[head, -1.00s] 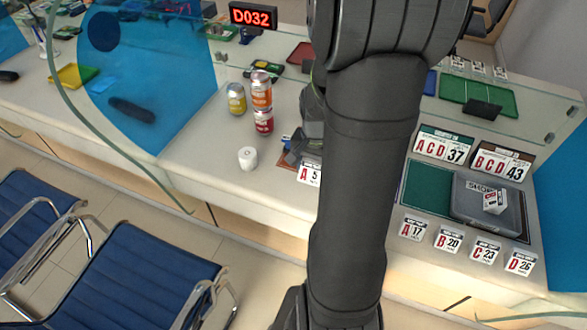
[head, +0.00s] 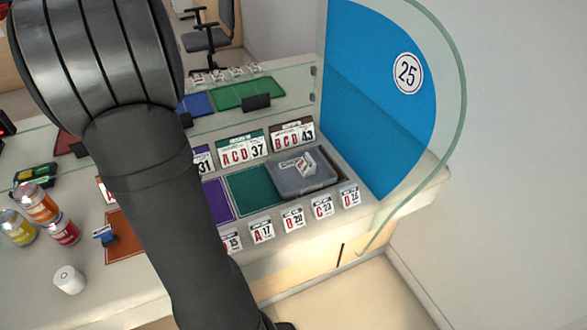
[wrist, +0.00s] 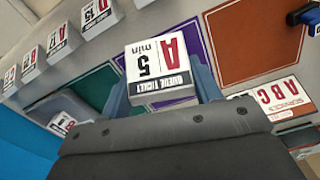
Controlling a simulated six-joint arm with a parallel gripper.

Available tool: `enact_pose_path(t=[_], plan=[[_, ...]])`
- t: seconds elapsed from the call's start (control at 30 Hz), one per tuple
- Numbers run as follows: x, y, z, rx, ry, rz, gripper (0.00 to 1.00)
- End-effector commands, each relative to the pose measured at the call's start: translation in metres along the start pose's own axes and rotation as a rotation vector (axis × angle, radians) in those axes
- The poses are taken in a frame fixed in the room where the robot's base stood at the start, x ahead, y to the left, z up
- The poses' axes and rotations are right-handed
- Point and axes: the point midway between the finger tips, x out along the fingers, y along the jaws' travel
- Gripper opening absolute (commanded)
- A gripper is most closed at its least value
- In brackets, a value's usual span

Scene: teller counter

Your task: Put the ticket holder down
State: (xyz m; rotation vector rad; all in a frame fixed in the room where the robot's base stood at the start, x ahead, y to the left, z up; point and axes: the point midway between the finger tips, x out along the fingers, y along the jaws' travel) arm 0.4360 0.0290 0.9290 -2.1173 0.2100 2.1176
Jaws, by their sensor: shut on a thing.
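My gripper (wrist: 163,92) is shut on the ticket holder (wrist: 155,68), a small white block with a red A, a 5 and "min" on its face and "QUEUE TICKET" on its edge. In the wrist view it is held between the two fingers, in front of the purple mat (wrist: 182,38). The gap below it cannot be judged. In the head view my arm hides the gripper and the held holder. The purple mat (head: 217,199) shows partly beside the arm, with the green mat (head: 252,190) to its right.
Several ticket blocks, such as A 17 (head: 261,230), line the front edge. A grey case (head: 290,181) sits right of the green mat. Signs (head: 242,149) stand behind. An orange mat (head: 124,248) with a blue item, cans (head: 62,227) and a white roll (head: 69,279) are left.

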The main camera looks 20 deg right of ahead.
Motion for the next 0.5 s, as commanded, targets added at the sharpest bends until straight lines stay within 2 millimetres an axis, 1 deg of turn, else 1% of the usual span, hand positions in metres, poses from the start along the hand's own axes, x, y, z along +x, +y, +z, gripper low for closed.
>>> enact_pose_path(t=[0.03,0.17,0.2,0.37,0.4,0.47,0.5], plan=[[0.000,0.017,-0.010,0.035,-0.001,0.000,0.35],[-0.001,0.059,-0.032,0.106,0.001,0.000,0.35],[-0.001,0.073,-0.037,0.128,0.000,0.000,0.35],[-0.002,0.130,-0.055,0.215,0.000,0.000,0.35],[-0.002,0.145,-0.059,0.238,0.001,0.000,0.35],[-0.002,0.168,-0.062,0.269,0.000,0.000,0.35],[-0.003,0.183,-0.065,0.291,0.000,0.000,0.35]])
